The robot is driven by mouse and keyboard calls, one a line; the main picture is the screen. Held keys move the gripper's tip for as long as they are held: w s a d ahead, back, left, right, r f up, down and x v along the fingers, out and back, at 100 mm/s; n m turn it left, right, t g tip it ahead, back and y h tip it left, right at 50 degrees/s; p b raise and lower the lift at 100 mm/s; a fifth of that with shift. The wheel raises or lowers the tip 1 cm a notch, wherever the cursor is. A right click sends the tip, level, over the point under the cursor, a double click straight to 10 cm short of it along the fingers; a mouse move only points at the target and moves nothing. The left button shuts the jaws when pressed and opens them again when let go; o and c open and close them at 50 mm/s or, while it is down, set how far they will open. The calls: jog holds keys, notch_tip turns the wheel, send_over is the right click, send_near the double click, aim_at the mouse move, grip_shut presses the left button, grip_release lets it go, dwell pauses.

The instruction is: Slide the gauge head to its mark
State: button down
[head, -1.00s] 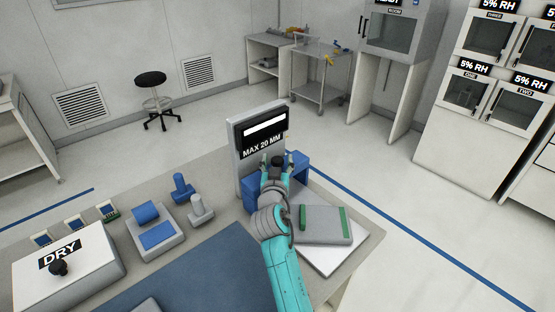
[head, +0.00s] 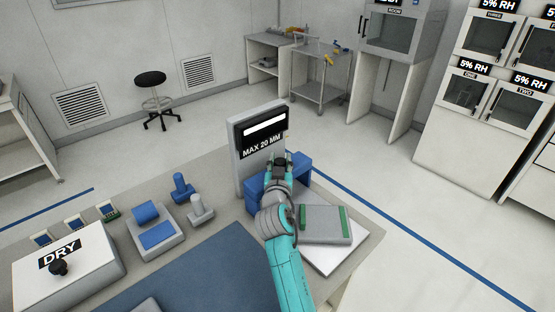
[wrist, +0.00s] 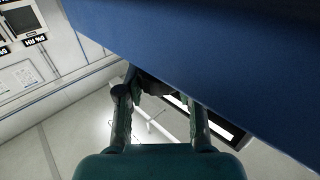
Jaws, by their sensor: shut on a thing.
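The gauge has a grey upright plate (head: 241,165) with a black panel reading "MAX 20 MM" (head: 262,147). A blue bridge-like block (head: 301,169) stands in front of it, partly hidden by my arm. My gripper (head: 280,163) is at the top of this block, shut on a small dark piece, which looks like the gauge head (head: 281,160). In the wrist view, my gripper (wrist: 160,105) has a dark piece (wrist: 153,87) between its fingers, and the blue block (wrist: 225,55) fills the upper right. The mark cannot be made out.
A grey case with green strips (head: 325,224) lies on a white plate right of my arm. A grey post (head: 201,210), a blue post (head: 182,187) and a grey-and-blue fixture (head: 157,235) stand left. A white "DRY" box (head: 85,270) is farther left. The blue mat (head: 200,275) looks mostly clear.

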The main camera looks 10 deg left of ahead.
jog(key=shift+s+d, duration=1)
jog(key=shift+d, duration=0.25)
jog(key=c, duration=0.7)
grip_release()
jog(key=shift+s, duration=0.1)
jog(key=s, duration=0.4)
jog(key=s+d, duration=0.1)
jog(key=s, duration=0.6)
jog(key=shift+s+d, duration=0.25)
jog(key=shift+s, duration=0.1)
